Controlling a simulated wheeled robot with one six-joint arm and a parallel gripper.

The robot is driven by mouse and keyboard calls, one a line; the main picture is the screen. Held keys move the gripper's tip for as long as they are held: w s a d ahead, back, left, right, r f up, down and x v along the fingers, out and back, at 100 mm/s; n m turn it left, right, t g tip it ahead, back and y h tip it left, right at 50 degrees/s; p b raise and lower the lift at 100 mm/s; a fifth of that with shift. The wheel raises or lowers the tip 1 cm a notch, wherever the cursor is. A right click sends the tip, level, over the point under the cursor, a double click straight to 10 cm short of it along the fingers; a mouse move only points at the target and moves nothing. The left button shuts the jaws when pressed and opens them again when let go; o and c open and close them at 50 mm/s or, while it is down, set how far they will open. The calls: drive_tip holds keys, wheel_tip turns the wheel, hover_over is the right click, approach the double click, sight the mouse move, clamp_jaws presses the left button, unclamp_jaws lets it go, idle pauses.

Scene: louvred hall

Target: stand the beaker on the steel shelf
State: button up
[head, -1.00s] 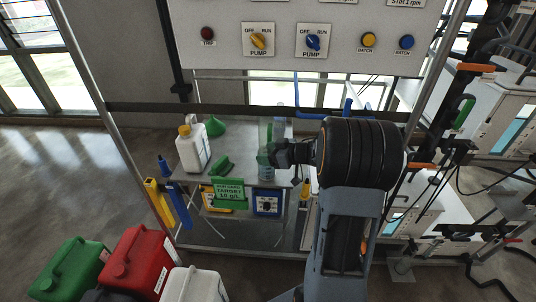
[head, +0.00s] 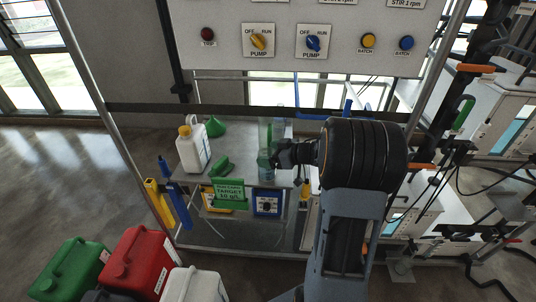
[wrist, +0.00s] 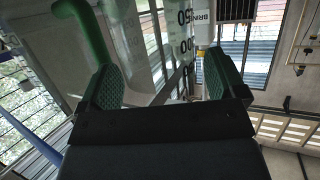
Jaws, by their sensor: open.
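The clear beaker (head: 265,138) stands upright on the steel shelf (head: 238,146), towards its right side. Its clear wall with dark printed marks (wrist: 184,46) fills the middle of the wrist view, beyond my fingertips. My gripper (head: 281,156) is at the beaker's right side, low down, with its dark fingers pointing left at it. In the wrist view my two green-padded fingers (wrist: 163,80) are spread apart with nothing gripped between them. I cannot tell whether a fingertip still touches the beaker.
A white bottle with a yellow cap (head: 193,148), a green funnel (head: 215,127) and a green object (head: 222,166) share the shelf. A green target sign (head: 229,193) hangs at its front edge. Red (head: 138,262) and green (head: 70,268) canisters stand lower left. A switch panel (head: 285,70) is above.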

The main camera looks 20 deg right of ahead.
drive_tip(key=p+v, duration=0.1)
drive_tip(key=v, duration=1)
drive_tip(key=w+a+r+m+t+h, duration=0.2)
drive_tip(key=w+r+m+h, duration=0.3)
drive_tip(key=h, duration=0.7)
drive_tip(key=s+a+f+m+g+y, duration=0.1)
drive_tip(key=s+a+f+g, duration=0.2)
drive_tip(key=s+a+g, duration=0.2)
drive_tip(key=s+a+f+m+g+y, duration=0.1)
drive_tip(key=s+a+g, duration=0.4)
drive_tip(key=s+a, duration=0.5)
drive_tip(key=s+f+y, duration=0.1)
drive_tip(key=s+f, duration=0.1)
drive_tip(key=s, duration=0.1)
drive_tip(key=shift+a+f+m+y, duration=0.3)
drive_tip(key=shift+a+f, duration=0.05)
drive_tip(key=shift+f, duration=0.05)
drive_tip(key=shift+s, duration=0.1)
